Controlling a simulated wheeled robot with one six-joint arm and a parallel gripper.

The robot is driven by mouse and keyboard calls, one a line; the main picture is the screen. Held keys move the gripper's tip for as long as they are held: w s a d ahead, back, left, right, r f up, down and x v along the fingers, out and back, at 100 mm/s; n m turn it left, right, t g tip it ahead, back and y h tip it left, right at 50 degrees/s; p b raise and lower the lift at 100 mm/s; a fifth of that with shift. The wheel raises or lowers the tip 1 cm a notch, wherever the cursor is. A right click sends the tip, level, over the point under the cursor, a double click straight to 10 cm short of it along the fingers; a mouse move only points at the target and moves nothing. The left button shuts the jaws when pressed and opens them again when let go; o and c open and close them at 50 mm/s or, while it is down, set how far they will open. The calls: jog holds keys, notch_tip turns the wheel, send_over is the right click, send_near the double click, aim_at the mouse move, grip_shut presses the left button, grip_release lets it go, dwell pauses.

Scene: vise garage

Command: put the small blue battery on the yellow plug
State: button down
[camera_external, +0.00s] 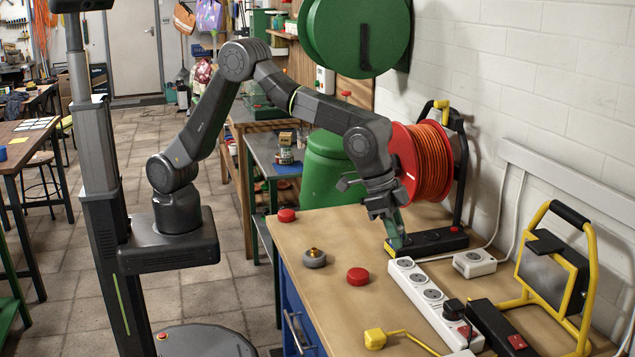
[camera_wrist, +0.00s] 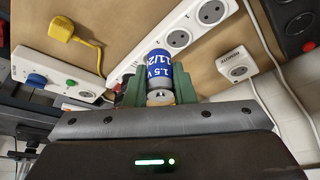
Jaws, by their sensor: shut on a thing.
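In the external view my gripper (camera_external: 397,238) points down over the right part of the workbench, beside the cable reel's base, and the battery cannot be made out there. The yellow plug (camera_external: 375,339) lies on the bench near its front edge, with a yellow cord running right. It also shows at the upper left of the wrist view (camera_wrist: 62,28), apart from the battery.
A white power strip (camera_external: 415,290) lies between my gripper and the yellow plug. Red caps (camera_external: 358,276) and a grey knob (camera_external: 314,259) sit on the bench left of it. The orange cable reel (camera_external: 430,165) and a yellow-framed lamp (camera_external: 555,265) stand at the right.

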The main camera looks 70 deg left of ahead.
jog(key=s+d+m+p, duration=0.2)
jog(key=s+d, duration=0.8)
jog(key=d, duration=0.4)
send_over(383, 336)
jog(key=s+a, duration=0.1)
jog(key=shift+g+h, duration=0.3)
notch_tip(383, 336, down, 5)
jog(key=shift+p, duration=0.35)
jog(key=shift+f+p, duration=0.45)
jog(key=shift+f, duration=1.75)
jog(key=shift+a, duration=0.1)
jog(key=shift+f, duration=0.2)
jog(key=c, duration=1.2)
grip_release()
jog(key=shift+r, duration=0.1)
